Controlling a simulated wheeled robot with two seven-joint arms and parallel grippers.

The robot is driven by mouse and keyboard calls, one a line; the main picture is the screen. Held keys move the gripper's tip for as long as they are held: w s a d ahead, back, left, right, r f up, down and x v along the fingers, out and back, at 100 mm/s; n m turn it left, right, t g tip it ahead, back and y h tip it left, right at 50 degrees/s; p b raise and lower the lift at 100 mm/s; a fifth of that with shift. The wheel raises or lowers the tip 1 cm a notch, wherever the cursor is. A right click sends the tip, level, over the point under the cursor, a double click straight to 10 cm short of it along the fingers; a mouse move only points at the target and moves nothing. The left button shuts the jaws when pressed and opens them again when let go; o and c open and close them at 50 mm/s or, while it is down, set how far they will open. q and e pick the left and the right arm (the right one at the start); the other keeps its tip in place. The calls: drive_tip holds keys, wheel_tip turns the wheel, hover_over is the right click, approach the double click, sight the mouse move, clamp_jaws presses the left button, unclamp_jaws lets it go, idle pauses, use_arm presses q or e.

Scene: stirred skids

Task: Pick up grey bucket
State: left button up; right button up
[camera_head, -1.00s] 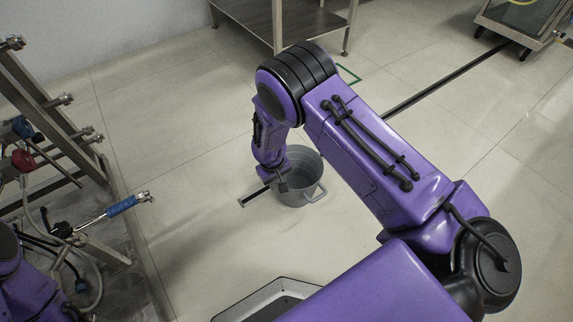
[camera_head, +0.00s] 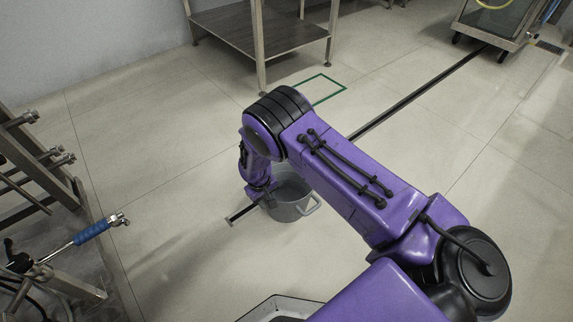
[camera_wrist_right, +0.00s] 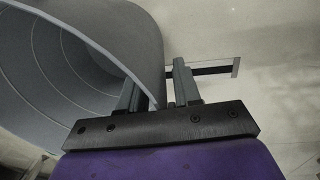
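The grey bucket (camera_head: 290,211) stands upright on the floor in the middle of the head view, with its handle at its right side. My right forearm hides part of its left side. My right gripper (camera_head: 264,194) points down at the bucket's left rim. In the right wrist view the bucket's curved inside (camera_wrist_right: 60,55) fills the left. My right gripper (camera_wrist_right: 158,90) has its fingers apart, one inside the bucket and one outside. The bucket's wall runs between them, with gaps visible on both sides. My left gripper is not in view.
A metal table with a lower shelf (camera_head: 268,38) stands at the back. A metal frame (camera_head: 35,165) with fittings and a blue-handled tool (camera_head: 92,232) is at the left. A glass-sided cart (camera_head: 500,22) stands far right. Floor around the bucket is clear.

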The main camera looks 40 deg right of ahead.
clamp_jaws()
idle(1.4)
